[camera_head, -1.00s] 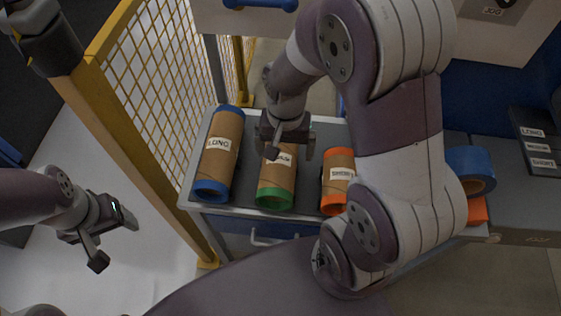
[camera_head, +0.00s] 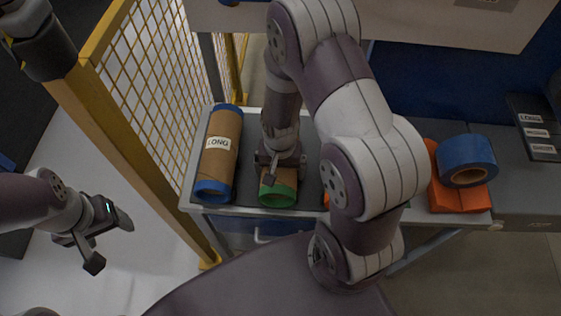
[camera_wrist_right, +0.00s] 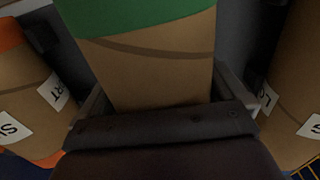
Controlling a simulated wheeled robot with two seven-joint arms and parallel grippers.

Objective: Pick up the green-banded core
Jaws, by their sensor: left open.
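The green-banded core (camera_head: 277,195) is a brown cardboard tube lying on the grey bench. My right gripper (camera_head: 285,170) is low over its middle and hides its label and far part. In the right wrist view the core (camera_wrist_right: 150,65), with its green band at the top, lies between the two fingers. The fingers look spread at its two sides, with narrow gaps; contact is not clear. My left gripper (camera_head: 109,242) is open and empty, away from the bench at the left.
A blue-banded core (camera_head: 218,155) labelled LONG lies left of the green one. An orange-banded core (camera_wrist_right: 25,85) lies on the other side, mostly hidden by my right arm in the head view. Blue tape (camera_head: 467,160) rests on orange blocks at right. A yellow mesh fence (camera_head: 160,85) borders the bench.

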